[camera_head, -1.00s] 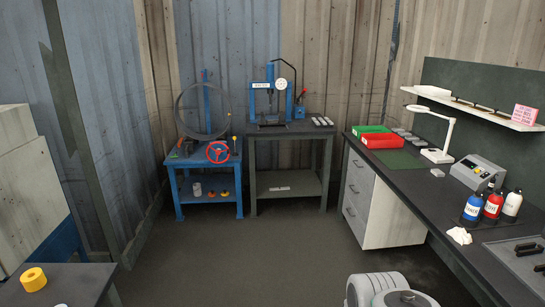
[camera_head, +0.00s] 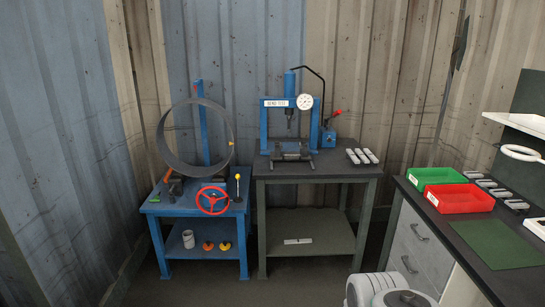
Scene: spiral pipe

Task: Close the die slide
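The blue bend-test press (camera_head: 264,132) stands on a dark bench (camera_head: 318,171) against the back wall. It has a white label, a round dial and a ram pointing down. A dark grey die assembly (camera_head: 291,153) with rods sits at the foot of the press, under the ram, and is most likely the die slide. It is too small to tell how far the slide is out. My gripper is not in view; only a white and grey rounded part of my own body shows at the bottom edge.
Several grey specimens (camera_head: 362,156) lie right of the press. A blue table (camera_head: 168,207) with a large ring (camera_head: 163,150) and red handwheel (camera_head: 212,200) stands at left. A green bin (camera_head: 436,176) and red bin (camera_head: 462,200) sit on the right counter. Open floor lies in front.

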